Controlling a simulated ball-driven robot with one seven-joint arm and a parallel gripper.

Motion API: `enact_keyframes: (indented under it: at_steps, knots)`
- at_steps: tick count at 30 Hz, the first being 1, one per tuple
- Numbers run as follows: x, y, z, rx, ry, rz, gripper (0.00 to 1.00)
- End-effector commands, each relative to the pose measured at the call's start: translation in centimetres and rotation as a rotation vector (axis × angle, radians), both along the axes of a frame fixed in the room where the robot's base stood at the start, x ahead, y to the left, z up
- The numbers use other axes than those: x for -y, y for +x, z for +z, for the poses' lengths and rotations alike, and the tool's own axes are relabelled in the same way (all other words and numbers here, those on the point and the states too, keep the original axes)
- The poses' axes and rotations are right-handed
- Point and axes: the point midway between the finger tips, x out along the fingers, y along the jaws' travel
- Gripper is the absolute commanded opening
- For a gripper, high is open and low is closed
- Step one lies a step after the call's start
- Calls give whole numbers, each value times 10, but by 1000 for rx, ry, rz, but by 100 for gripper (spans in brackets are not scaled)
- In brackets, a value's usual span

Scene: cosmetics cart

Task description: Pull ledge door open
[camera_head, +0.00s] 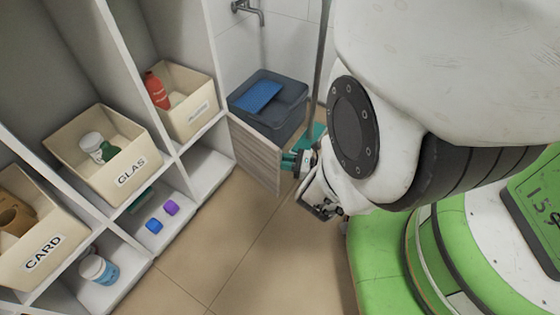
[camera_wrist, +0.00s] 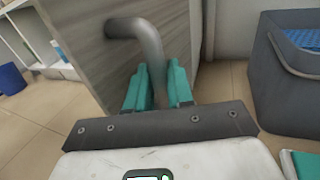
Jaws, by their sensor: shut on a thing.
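The ledge door (camera_head: 256,155) is a grey wood-grain panel at the lower right end of the shelf unit in the head view. It stands swung out from the unit, at an angle over the floor. In the wrist view the door (camera_wrist: 90,45) fills the upper left, with its side edge showing. A curved metal handle (camera_wrist: 148,40) runs from its face down between my teal fingers. My gripper (camera_wrist: 158,90) is shut on this handle. In the head view my gripper (camera_head: 298,160) is against the door's outer part; the handle is mostly hidden there.
A dark bin with a blue item (camera_head: 268,105) stands behind the door; the bin (camera_wrist: 285,85) is at right in the wrist view. Shelves hold labelled boxes, including the GLAS box (camera_head: 105,165). Tan floor (camera_head: 235,240) is clear in front.

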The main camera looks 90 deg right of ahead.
Motion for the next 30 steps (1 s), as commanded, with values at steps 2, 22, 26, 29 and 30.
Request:
enact_keyframes:
  at_steps: [2,22,26,29,30]
  knots:
    - [5,5,3,6,-6,5,24]
    - [-4,-23,2,4,-2,-4,39]
    - [-9,-44,2,4,-4,-6,39]
    - [-13,-60,2,4,-3,-5,39]
    - [-15,-65,2,4,-4,-4,39]
